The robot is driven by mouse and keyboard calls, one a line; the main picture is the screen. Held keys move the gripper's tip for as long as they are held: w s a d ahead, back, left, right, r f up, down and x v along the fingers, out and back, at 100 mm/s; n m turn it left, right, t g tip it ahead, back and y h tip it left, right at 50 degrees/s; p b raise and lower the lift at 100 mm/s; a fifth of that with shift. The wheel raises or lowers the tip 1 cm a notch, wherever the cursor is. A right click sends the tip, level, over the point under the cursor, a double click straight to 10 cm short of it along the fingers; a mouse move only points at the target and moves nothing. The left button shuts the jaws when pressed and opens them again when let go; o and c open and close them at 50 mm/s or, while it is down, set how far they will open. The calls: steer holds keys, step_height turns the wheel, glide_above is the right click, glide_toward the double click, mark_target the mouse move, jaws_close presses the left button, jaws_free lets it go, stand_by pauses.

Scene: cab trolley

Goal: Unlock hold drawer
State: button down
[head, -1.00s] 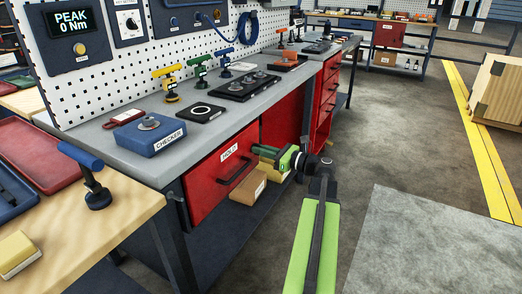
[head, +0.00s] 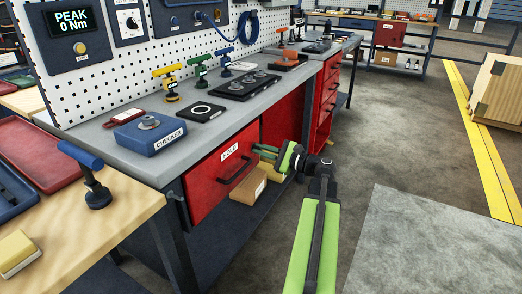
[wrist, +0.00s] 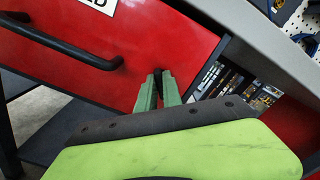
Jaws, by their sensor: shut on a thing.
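The red hold drawer (head: 209,183) is under the grey workbench, with a white label and a black handle (head: 236,171). Its front looks closed in the head view. In the wrist view the drawer front (wrist: 135,40) fills the upper left, with its handle (wrist: 70,48) at the left. My gripper (head: 257,150) is at the right end of the drawer front. In the wrist view its green fingers (wrist: 158,88) are shut on a small dark part (wrist: 158,76) at the drawer's right side. The fingers hide most of that part, so I cannot tell its exact shape.
A blue checker box (head: 150,134) and several T-handled tools stand on the bench (head: 110,150). A wooden table (head: 130,200) with a blue-handled tool (head: 95,185) is at the left.

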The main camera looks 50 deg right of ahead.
steer(key=shift+f+n, duration=0.2)
steer(key=shift+n, duration=4.7)
steer(key=c, duration=1.5)
jaws_free()
steer(key=shift+a, duration=0.1)
